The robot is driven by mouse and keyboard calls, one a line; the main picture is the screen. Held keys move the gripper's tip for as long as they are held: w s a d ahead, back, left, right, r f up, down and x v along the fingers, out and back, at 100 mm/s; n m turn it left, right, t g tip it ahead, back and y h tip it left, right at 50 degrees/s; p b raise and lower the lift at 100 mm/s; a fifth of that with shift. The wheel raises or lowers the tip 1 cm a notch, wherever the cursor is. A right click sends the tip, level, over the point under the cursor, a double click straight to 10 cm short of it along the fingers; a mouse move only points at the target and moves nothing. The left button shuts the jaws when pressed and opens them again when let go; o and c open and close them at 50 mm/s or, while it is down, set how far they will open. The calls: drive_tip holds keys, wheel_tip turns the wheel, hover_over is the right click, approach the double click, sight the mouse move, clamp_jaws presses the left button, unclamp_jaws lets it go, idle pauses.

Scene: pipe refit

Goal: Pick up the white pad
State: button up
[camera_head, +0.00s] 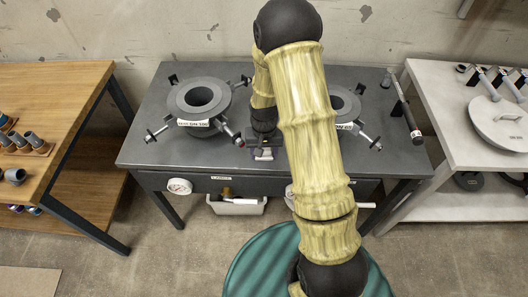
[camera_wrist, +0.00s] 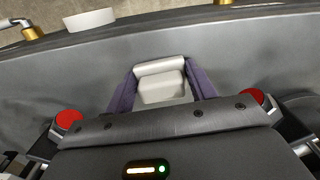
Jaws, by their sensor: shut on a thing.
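The white pad (camera_wrist: 163,84) shows in the wrist view as a small pale block with a rounded edge, between the two purple fingers of my gripper (camera_wrist: 162,92). The fingers are shut on its sides. In the head view my gripper (camera_head: 262,154) is low over the front part of the dark grey bench (camera_head: 225,160), just right of the left flange. The pad is too small there to make out clearly. I cannot tell whether it touches the bench top.
The left flange (camera_head: 183,98) stands beside my gripper; the right flange (camera_head: 345,104) is partly behind my arm. A wooden table (camera_head: 62,88) stands left, a pale table (camera_head: 445,110) right.

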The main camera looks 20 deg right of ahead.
wheel_tip(320, 180, up, 10)
idle(0.5)
drive_tip(key=o, duration=0.5)
drive_tip(key=shift+c, duration=0.2)
drive_tip(key=c, duration=0.3)
